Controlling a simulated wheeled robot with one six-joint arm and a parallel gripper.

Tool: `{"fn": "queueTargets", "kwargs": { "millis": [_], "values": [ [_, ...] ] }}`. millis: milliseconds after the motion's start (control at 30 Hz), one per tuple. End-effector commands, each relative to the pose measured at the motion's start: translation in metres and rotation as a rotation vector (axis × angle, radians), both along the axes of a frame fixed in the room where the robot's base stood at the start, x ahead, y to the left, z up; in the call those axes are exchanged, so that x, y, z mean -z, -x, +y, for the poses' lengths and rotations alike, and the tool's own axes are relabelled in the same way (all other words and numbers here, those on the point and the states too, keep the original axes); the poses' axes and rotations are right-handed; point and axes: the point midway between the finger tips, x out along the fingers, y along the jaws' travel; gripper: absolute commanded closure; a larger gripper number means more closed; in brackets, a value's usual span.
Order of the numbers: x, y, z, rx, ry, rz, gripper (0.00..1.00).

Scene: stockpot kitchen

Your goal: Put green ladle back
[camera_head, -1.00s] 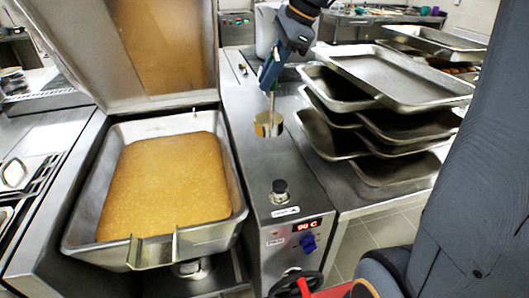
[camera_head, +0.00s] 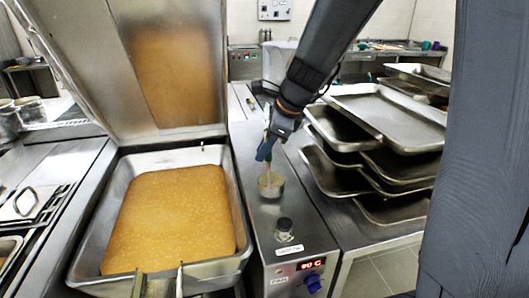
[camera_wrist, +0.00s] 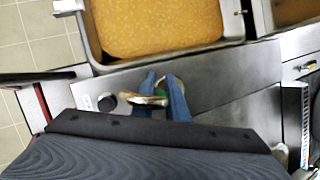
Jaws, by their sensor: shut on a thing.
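My gripper (camera_head: 264,155) is shut on the upper part of the handle. In the wrist view my gripper's blue fingers (camera_wrist: 165,92) stand on either side of the ladle (camera_wrist: 158,93).
A large open pan (camera_head: 240,225) of orange-brown liquid is left of the ladle, with its lid (camera_head: 105,60) raised. Stacked steel trays (camera_head: 385,115) crowd the right side.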

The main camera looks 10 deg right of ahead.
Motion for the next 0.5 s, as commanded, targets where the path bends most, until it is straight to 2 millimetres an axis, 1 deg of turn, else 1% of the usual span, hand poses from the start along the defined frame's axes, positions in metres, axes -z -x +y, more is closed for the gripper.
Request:
{"fn": "queueTargets", "kwargs": {
  "millis": [33,100,467,500],
  "values": [
    [0.0056,0.0003,-0.0003,0.000,0.001,0.001,1.00],
    [0.0092,0.0003,-0.0003,0.000,0.001,0.000,1.00],
    [0.0127,-0.0001,-0.0004,0.000,0.002,-0.001,1.00],
    [0.0137,0.0002,-0.0003,-0.001,0.001,0.000,0.85]
  ]
}}
